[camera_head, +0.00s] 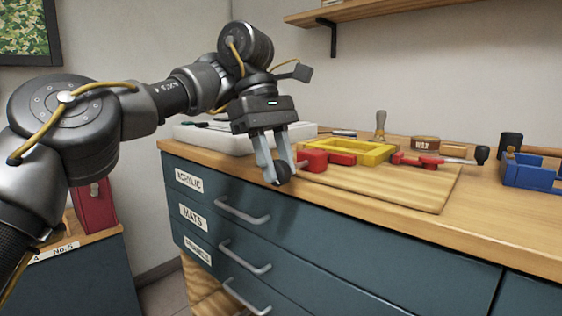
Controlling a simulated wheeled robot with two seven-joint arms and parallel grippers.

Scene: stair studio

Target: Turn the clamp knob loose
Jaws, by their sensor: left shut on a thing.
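My left gripper (279,171) reaches down from above at the front edge of the wooden bench top. Its two pale fingers are shut on a small dark clamp knob (284,176), which is mostly hidden between the fingertips. Just right of the fingers are the red clamp blocks (313,160), lying on a wooden board. They sit beside a yellow frame (365,157). More red clamp parts (431,162) are at the frame's right side, with a rod running to another black knob (482,155). My right gripper is not in view.
The wooden board (420,190) lies on the bench top over blue drawers with handles (243,213). A white tray (205,139) is behind my gripper. A stamp (380,126), a tape roll (425,143) and a blue holder (530,172) stand further right. The front right bench edge is clear.

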